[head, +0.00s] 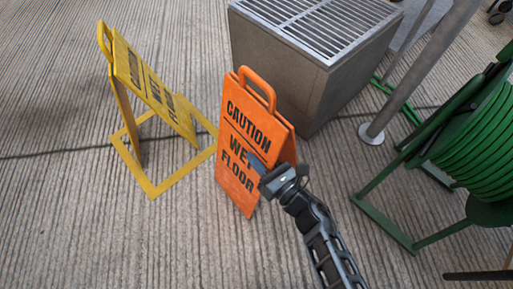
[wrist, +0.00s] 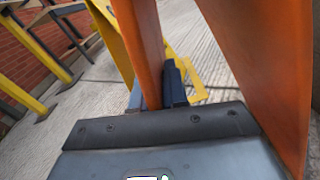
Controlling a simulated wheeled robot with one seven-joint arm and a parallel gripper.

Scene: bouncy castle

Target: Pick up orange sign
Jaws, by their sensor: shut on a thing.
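The orange sign (head: 240,130) stands on the floor in the middle of the head view, a folding board lettered "CAUTION WET FLOOR" with a loop handle on top. My gripper (head: 257,166) is at its right edge, around mid-height. In the wrist view my gripper (wrist: 158,92) is shut on one orange panel (wrist: 142,45) of the sign, with a finger against it. The other orange panel (wrist: 268,70) stands to the right, apart from the fingers. The sign's foot appears to rest on the floor. The far fingertip is partly hidden.
A yellow sign (head: 146,80) with a floor frame stands to the left. A grey box with a grated top (head: 300,70) is close behind the orange sign. A metal post (head: 415,75) and a green hose reel (head: 470,140) stand to the right. The front-left floor is clear.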

